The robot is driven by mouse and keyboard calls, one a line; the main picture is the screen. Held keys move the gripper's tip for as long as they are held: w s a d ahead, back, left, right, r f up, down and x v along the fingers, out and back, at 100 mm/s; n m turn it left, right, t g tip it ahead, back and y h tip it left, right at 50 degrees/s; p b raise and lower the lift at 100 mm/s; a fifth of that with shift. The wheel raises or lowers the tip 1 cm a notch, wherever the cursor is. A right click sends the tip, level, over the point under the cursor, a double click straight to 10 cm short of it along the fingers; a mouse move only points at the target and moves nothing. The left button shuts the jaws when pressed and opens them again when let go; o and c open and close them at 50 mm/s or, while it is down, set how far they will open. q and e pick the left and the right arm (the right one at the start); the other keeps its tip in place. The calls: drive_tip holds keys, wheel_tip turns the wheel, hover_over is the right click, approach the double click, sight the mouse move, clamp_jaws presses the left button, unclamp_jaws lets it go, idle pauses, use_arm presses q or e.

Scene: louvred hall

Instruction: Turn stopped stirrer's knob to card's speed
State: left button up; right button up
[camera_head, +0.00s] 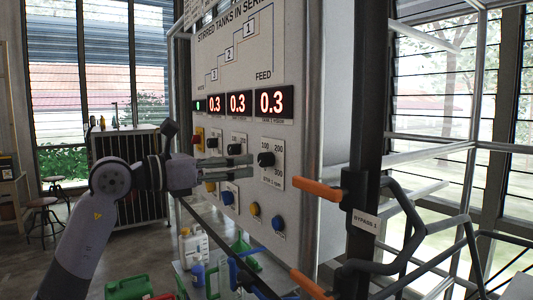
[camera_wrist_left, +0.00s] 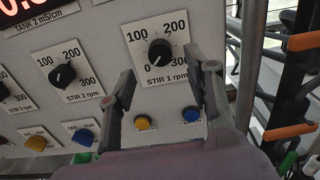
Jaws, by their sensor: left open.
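The STIR 1 knob (camera_head: 266,159) is black, on a white plate marked 100, 200 and 300 rpm. In the left wrist view the STIR 1 knob (camera_wrist_left: 159,52) has a light mark that seems to point down-left, near 0. The STIR 2 knob (camera_wrist_left: 62,75) is on the plate to its left; its setting is hard to read. My left gripper (camera_head: 246,154) is open and empty, just left of the STIR 1 knob in the head view. In the wrist view its fingers (camera_wrist_left: 169,72) stand apart below and either side of that knob, with no visible contact. No speed card is recognisable. My right gripper is out of view.
Red displays (camera_head: 271,103) each read 0.3 on the panel (camera_head: 300,60). Yellow (camera_wrist_left: 143,122) and blue (camera_wrist_left: 192,114) buttons sit below the STIR 1 plate. Orange-handled valves (camera_head: 318,190) and dark pipes, labelled BYPASS 1, stick out at the panel's right. Containers (camera_head: 128,288) stand below.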

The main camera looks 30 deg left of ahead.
sight(261, 160)
use_arm(q)
drive_tip(key=p+x, duration=0.2)
drive_tip(key=x, duration=0.3)
drive_tip(key=shift+r+p, duration=0.2)
drive_tip(key=shift+p, duration=0.2)
drive_tip(key=shift+w+d+f, duration=0.2)
drive_tip(key=shift+w, duration=0.25)
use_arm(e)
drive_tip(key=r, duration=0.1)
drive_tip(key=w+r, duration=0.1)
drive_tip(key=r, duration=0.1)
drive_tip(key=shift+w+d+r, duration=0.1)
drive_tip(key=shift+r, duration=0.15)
use_arm(q)
drive_tip(key=shift+w+d, duration=0.15)
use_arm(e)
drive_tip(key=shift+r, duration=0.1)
use_arm(q)
clamp_jaws()
